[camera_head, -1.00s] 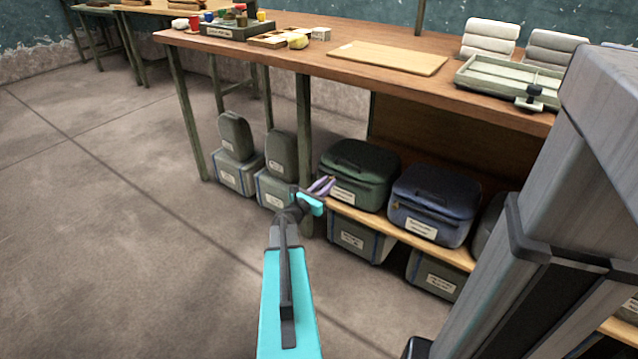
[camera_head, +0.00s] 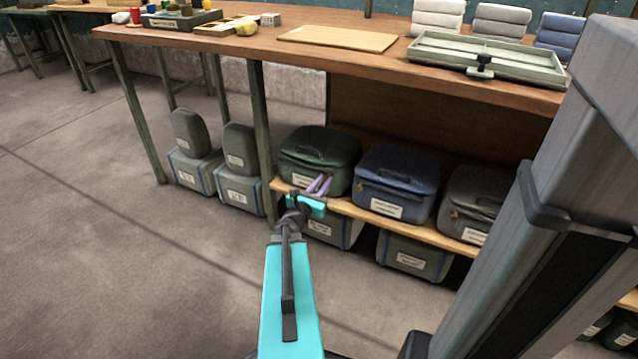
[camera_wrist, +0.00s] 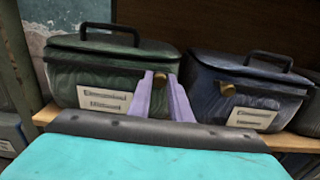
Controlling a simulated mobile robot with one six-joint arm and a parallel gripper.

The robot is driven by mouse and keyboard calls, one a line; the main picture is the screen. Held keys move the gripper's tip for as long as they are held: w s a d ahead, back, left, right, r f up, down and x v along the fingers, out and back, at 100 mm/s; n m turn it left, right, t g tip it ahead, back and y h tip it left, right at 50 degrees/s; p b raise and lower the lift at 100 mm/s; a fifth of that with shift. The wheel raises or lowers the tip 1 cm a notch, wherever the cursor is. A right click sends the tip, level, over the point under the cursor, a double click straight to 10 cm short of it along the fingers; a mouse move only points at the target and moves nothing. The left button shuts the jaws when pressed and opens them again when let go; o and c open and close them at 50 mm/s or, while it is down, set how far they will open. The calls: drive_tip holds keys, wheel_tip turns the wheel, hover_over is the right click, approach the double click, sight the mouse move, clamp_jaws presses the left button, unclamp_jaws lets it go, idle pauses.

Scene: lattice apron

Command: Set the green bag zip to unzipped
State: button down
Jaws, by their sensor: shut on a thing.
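The green bag (camera_head: 318,146) stands on the low shelf, with a handle on its lid and a pale label on its front. It also shows in the wrist view (camera_wrist: 115,72). My gripper (camera_head: 320,183) is at the bag's front; its purple fingers reach the right part of the front in the wrist view (camera_wrist: 162,77). They are shut on the small brass zip pull (camera_wrist: 160,76), which is mostly hidden between them. How far the zip's seam is parted cannot be told.
A blue bag (camera_head: 395,178) stands close on the right, with its own brass pull (camera_wrist: 228,90). A grey bag (camera_head: 470,200) is further right. The wooden shelf edge (camera_head: 400,222) runs below; the workbench top (camera_head: 250,50) is above.

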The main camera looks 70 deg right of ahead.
drive_tip(key=shift+s, duration=0.5)
drive_tip(key=c, duration=1.6)
unclamp_jaws()
drive_tip(key=shift+c, duration=0.2)
drive_tip(key=shift+w, duration=0.15)
drive_tip(key=shift+w+a, duration=0.1)
drive_tip(key=shift+a, duration=0.05)
drive_tip(key=w+a+p, duration=0.1)
drive_tip(key=a+p, duration=1)
drive_tip(key=a, duration=0.2)
drive_tip(key=shift+w+a, duration=0.2)
drive_tip(key=shift+w, duration=0.05)
